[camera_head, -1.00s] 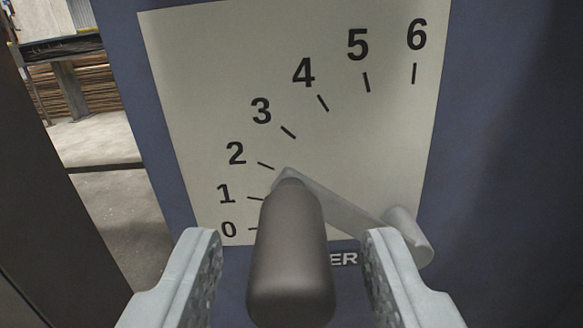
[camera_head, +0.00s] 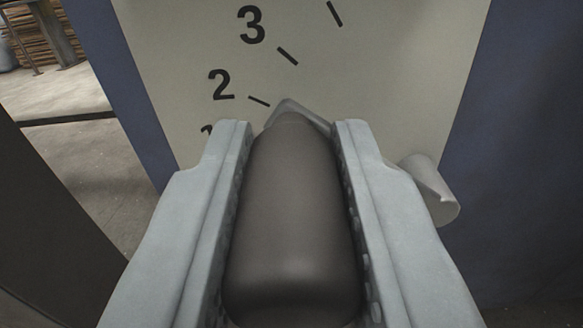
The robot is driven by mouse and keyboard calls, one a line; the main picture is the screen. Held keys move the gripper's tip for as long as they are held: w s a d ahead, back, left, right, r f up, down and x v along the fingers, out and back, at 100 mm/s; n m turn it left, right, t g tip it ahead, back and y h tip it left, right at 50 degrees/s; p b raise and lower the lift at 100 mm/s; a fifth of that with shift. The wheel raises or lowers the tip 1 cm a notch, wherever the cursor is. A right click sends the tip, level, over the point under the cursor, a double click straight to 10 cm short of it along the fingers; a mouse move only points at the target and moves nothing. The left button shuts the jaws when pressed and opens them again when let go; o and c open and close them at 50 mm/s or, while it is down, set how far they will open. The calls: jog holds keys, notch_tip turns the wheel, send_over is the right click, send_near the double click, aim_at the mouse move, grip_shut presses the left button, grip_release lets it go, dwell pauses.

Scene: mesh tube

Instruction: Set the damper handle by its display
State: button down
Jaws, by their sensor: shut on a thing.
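The damper handle's dark brown grip (camera_head: 292,220) points toward the camera in the middle of the head camera view. My gripper (camera_head: 292,135) is shut on it, one finger along each side. The grey lever arm (camera_head: 308,110) runs from behind the grip to a round pivot (camera_head: 432,190) at the right, partly hidden by my right finger. The lever's tip lies close to the tick of 2. The pale dial plate (camera_head: 400,70) shows 2 and 3 in full; 1 is mostly hidden behind my left finger. No separate display reading is visible.
The plate sits on a blue panel (camera_head: 510,150). At the left are a dark upright surface (camera_head: 50,240), a grey floor (camera_head: 80,150) and stacked brown material (camera_head: 30,30) in the background. Open floor shows between the dark surface and the panel.

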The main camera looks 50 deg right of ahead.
jog(key=shift+f, duration=0.1)
jog(key=shift+w+a+f+n, duration=0.15)
jog(key=shift+f+n, duration=0.05)
jog(key=shift+n, duration=0.2)
jog(key=c, duration=1.2)
grip_release()
jog(key=shift+c, duration=0.2)
jog(key=v, duration=1.7)
jog(key=shift+a, duration=0.2)
dwell(0.4)
